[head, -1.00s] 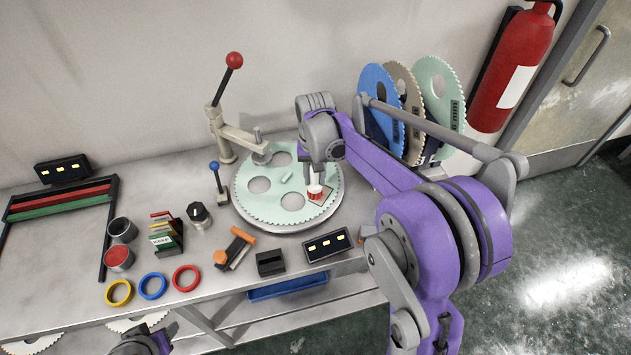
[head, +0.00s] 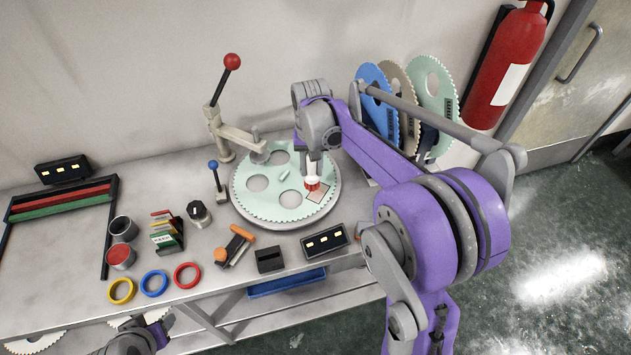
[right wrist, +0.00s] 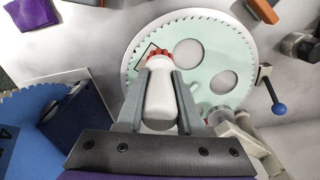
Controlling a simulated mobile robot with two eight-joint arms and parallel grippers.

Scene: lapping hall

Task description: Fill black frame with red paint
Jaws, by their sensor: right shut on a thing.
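A thin black square frame (head: 318,194) is drawn on the pale green toothed disc (head: 244,198). It also shows in the right wrist view (right wrist: 142,56), partly covered by a red tip. In the head view its inside looks pinkish; how much is red I cannot tell. My right gripper (right wrist: 160,85) is shut on a white bottle (right wrist: 160,100) with a red scalloped tip. The tip (head: 312,185) is at the frame's upper left part; whether it touches the disc I cannot tell. My left gripper (head: 130,345) is at the bottom edge, its fingers not clear.
A lever press (head: 222,130) with a red knob and a blue-knobbed lever (head: 218,178) stand left of the disc. Toothed discs (head: 380,100) stand in a rack behind my right arm. Cups, coloured rings and a black box (head: 269,260) lie in front and left.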

